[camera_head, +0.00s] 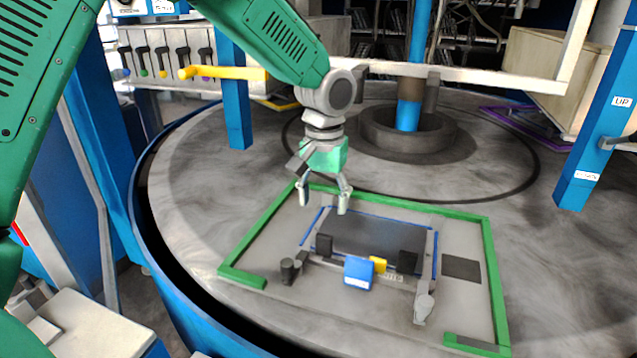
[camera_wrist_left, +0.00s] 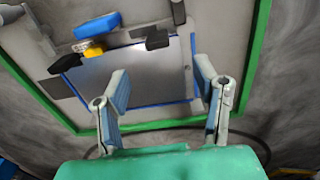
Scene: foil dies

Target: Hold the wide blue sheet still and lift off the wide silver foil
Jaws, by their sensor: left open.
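The wide foil (camera_head: 378,234) lies flat on the round table. It looks dark grey in the head view and silver-grey in the wrist view (camera_wrist_left: 142,72). The blue sheet shows only as a thin blue border (camera_head: 398,220) around the foil; the rest is hidden under it. My left gripper (camera_head: 324,203) is open and empty, above the far left edge of the foil, fingers pointing down. In the wrist view its two fingers (camera_wrist_left: 160,85) stand apart over the foil's near edge. A gap to the foil seems to remain, but its height is unclear. My right gripper is out of view.
A green frame (camera_head: 490,262) surrounds the work area. A blue block (camera_head: 358,273), a yellow block (camera_head: 379,264) and two black blocks (camera_head: 407,262) sit along the foil's near edge. A blue column (camera_head: 411,70) stands behind.

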